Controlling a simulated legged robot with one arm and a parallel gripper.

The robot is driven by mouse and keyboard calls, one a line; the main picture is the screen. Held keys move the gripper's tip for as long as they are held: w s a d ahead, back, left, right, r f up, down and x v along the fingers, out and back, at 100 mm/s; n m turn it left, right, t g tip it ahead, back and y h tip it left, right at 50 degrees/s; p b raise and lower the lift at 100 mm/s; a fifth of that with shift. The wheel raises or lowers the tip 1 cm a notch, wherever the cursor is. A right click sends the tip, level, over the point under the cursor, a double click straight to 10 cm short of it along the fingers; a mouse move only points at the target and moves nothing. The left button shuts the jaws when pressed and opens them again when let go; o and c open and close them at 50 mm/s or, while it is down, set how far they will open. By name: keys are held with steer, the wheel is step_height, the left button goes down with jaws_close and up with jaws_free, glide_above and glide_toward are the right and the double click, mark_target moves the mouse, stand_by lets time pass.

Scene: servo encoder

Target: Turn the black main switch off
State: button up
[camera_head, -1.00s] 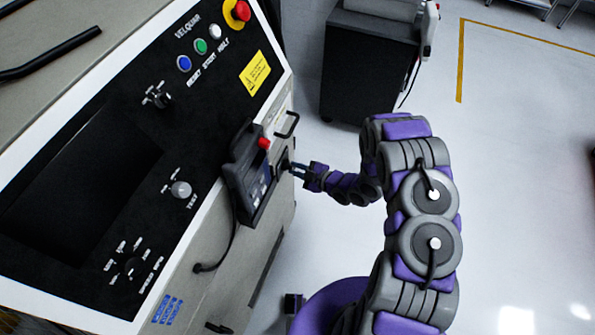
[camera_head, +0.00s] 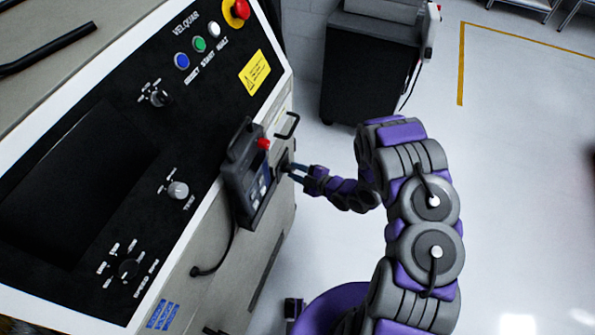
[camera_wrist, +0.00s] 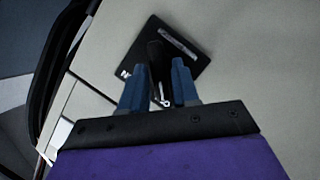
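The black main switch shows in the wrist view as a dark plate (camera_wrist: 193,62) with a raised black handle (camera_wrist: 155,58), set on the pale cabinet side. In the head view, the switch (camera_head: 282,163) is a small dark patch beside the hanging pendant, partly hidden by it. My gripper (camera_wrist: 156,72) is at the switch, its two blue fingers apart on either side of the handle. A gap shows at the right finger; contact at the left finger is unclear. My gripper (camera_head: 292,172) also shows spread in the head view.
A grey pendant (camera_head: 250,178) with a red button hangs close to the left of my gripper. A black handle (camera_head: 288,126) sticks out above the switch. The control panel (camera_head: 215,125) slopes at the left. Open floor (camera_head: 510,200) lies right of my arm.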

steer(key=shift+o, duration=1.2)
steer(key=p+v, duration=0.1)
steer(key=v, duration=1.6)
steer(key=shift+s, duration=0.25)
